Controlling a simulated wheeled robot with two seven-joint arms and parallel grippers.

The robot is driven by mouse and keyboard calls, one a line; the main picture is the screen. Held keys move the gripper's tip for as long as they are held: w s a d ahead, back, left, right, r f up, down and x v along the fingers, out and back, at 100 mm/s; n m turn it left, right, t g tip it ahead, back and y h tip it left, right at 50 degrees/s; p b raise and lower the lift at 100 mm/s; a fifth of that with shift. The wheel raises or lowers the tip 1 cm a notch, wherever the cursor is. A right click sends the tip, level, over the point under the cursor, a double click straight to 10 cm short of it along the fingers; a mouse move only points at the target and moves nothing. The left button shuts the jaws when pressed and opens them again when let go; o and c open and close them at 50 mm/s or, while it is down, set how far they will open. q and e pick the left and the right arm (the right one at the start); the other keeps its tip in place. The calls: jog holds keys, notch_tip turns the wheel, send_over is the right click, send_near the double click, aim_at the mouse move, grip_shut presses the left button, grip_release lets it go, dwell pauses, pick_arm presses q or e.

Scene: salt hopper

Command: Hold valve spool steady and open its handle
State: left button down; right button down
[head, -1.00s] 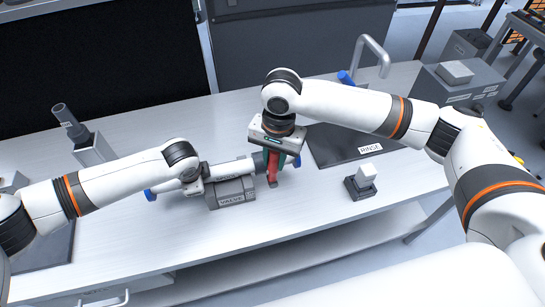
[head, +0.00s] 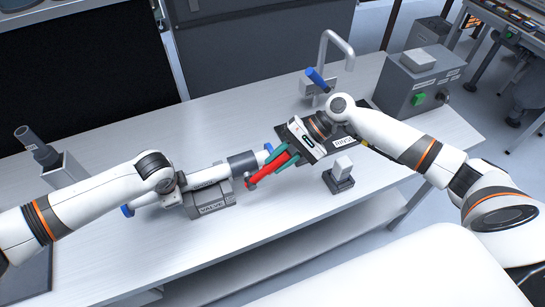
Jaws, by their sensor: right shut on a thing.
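The valve spool (head: 208,174) is a white pipe with a dark grey collar and blue ends. It lies in a grey cradle block marked VALVE (head: 213,208). Its red handle (head: 266,172) sticks out by the collar and slants up to the right, roughly along the pipe. My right gripper (head: 286,158) has green fingers and is shut on the outer part of the handle. My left gripper (head: 176,190) is at the left part of the spool, just left of the cradle. Its fingers are mostly hidden by its own wrist, so I cannot see its jaws clearly.
A dark mat marked RINSE (head: 345,141) lies right of the handle, partly under my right gripper. A small dark stand with a white block (head: 341,166) is near. A faucet (head: 328,62) and grey control box (head: 412,90) stand behind. The front table is clear.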

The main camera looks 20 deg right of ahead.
jog(key=f+y, duration=0.1)
jog(key=d+f+y, duration=0.1)
jog(key=shift+s+f+y, duration=0.1)
jog(key=shift+f+y, duration=0.05)
jog(key=shift+y, duration=0.15)
jog(key=shift+d+f+y, duration=0.2)
jog(key=shift+f+y, duration=0.5)
jog(key=shift+y, duration=0.2)
jog(key=c, duration=1.1)
grip_release()
jog(key=shift+a, duration=0.1)
jog(key=shift+c, duration=0.2)
notch_tip(320, 180, up, 10)
jog(key=shift+r, duration=0.1)
